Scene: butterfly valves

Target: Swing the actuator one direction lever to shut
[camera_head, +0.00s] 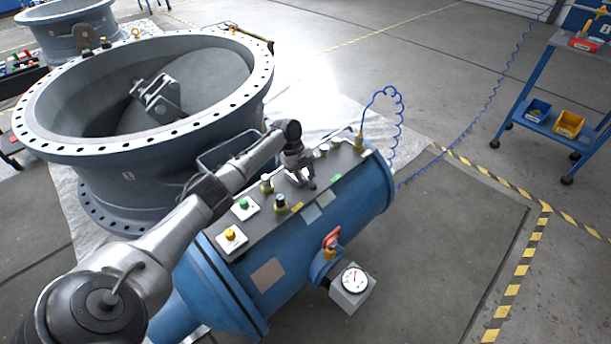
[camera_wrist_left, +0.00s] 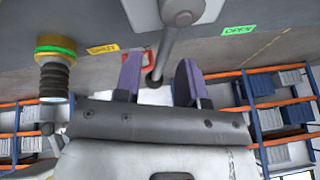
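The actuator (camera_head: 343,208) is a blue cylinder with a grey panel on top. My left gripper (camera_head: 306,184) is over the panel, pointing down. In the left wrist view its two purple fingers (camera_wrist_left: 160,82) stand apart. A grey lever (camera_wrist_left: 173,42) comes down from a pale mount, and its rounded end lies between the fingers, with a gap to the right finger. Contact with the left finger is unclear. A yellow SHUT label (camera_wrist_left: 103,49) is left of the lever and a green OPEN label (camera_wrist_left: 238,30) is right. In the head view the gripper mostly hides the lever. My right gripper is not in view.
A knob with a green ring (camera_wrist_left: 55,70) stands left of the fingers. The panel also carries a green button (camera_head: 244,203) and a yellow button (camera_head: 230,233). A red-handled valve (camera_head: 330,239) and a gauge (camera_head: 354,280) are on the near side. A large flanged valve (camera_head: 110,150) stands behind.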

